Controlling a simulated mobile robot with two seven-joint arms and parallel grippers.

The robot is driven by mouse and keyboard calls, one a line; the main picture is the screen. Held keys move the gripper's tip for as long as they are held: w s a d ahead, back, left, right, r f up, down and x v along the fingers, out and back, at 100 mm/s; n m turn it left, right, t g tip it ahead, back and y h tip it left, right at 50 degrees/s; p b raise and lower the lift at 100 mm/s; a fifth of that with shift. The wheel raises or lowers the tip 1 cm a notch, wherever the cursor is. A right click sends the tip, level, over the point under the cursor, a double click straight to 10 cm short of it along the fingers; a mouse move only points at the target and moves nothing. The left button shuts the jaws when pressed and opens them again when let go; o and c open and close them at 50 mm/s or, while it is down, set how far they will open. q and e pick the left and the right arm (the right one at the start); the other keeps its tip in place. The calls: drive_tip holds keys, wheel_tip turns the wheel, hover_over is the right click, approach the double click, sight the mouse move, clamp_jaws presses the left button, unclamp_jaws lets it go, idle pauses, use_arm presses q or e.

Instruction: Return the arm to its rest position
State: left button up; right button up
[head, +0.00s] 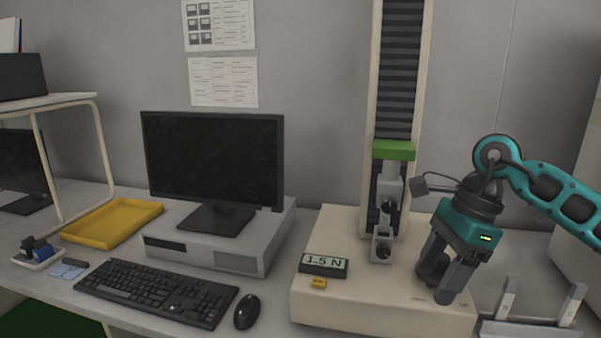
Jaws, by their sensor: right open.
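My right gripper (437,285) is open over the right part of the cream base of the testing machine (355,305). Its teal arm comes in from the right edge. Nothing shows between its dark fingers. The machine's grey clamp (383,225) hangs from a green crosshead (393,150), to the left of the gripper and apart from it. A small display (325,264) on the base reads 1.5 N. My left gripper is not in view.
A monitor (213,160) stands on a grey computer case (205,260). A keyboard (155,292) and mouse (247,312) lie in front. A yellow tray (112,223) lies at the left. A grey holder with two uprights (530,327) is at the lower right, close to the gripper.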

drive_tip(key=s+a+m+t+y+p, duration=0.1)
drive_tip(key=s+a+m+y, duration=0.2)
drive_tip(key=a+m+y, duration=0.45)
drive_tip(key=s+a+m+t+y, duration=0.25)
drive_tip(key=a+m+y, duration=0.25)
drive_tip(key=a+y, duration=0.55)
drive_tip(key=w+d+f+m+t+h, duration=0.1)
drive_tip(key=d+f+m+t+h, duration=0.45)
drive_tip(key=m, duration=0.85)
drive_tip(key=d+f+m+t+h, duration=0.3)
drive_tip(key=f+m+t+h, duration=0.55)
drive_tip(key=m, duration=0.55)
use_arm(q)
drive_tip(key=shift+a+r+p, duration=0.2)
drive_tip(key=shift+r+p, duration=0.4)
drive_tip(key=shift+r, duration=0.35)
use_arm(e)
drive_tip(key=s+d+f+m+g+h, duration=0.3)
drive_tip(key=s+f+m, duration=0.2)
drive_tip(key=s+f, duration=0.1)
drive_tip(key=s+d+f+m+g+h, duration=0.2)
drive_tip(key=s+f+m, duration=0.4)
drive_tip(key=f, duration=0.3)
drive_tip(key=shift+s+d+g+h, duration=0.4)
drive_tip(key=shift+d+g, duration=0.05)
drive_tip(key=shift+d, duration=0.15)
drive_tip(key=shift+c, duration=0.4)
